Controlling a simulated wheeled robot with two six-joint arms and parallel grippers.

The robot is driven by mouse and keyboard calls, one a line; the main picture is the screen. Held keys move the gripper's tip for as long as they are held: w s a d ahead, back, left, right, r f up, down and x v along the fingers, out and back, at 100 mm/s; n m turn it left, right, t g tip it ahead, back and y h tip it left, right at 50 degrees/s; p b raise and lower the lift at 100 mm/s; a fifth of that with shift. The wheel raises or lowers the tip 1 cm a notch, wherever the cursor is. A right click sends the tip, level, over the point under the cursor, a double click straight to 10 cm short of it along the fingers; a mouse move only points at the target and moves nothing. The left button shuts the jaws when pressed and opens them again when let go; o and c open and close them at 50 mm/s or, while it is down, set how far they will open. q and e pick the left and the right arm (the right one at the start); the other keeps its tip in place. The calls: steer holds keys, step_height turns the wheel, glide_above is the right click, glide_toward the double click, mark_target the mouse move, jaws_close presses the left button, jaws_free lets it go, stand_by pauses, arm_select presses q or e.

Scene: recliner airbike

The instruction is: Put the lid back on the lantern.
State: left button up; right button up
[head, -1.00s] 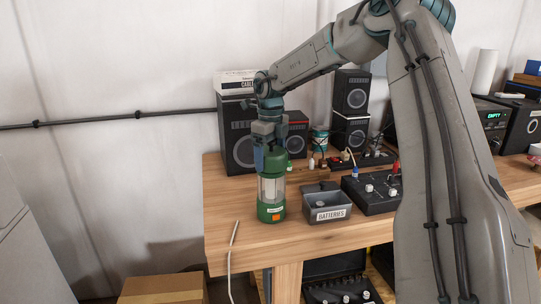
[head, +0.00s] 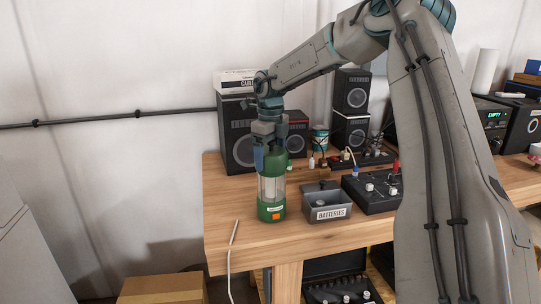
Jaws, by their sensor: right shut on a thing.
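The green lantern (head: 271,201) stands upright near the left end of the wooden table, with a clear middle section and an orange patch on its base. Its green lid (head: 279,160) is at the top of the lantern, in line with the body; I cannot tell whether it is fully seated. My right gripper (head: 268,158) points down from above and is shut on the lid, with a blue finger at its left side. The fingers partly hide the lid. My left gripper is not in view.
A grey batteries box (head: 327,203) stands just right of the lantern. A black mixer (head: 373,192) is further right. A black speaker (head: 237,140) stands behind the lantern. A white cable (head: 234,246) hangs over the front edge.

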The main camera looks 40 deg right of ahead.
stand_by(0.4)
steer(key=o, duration=0.9)
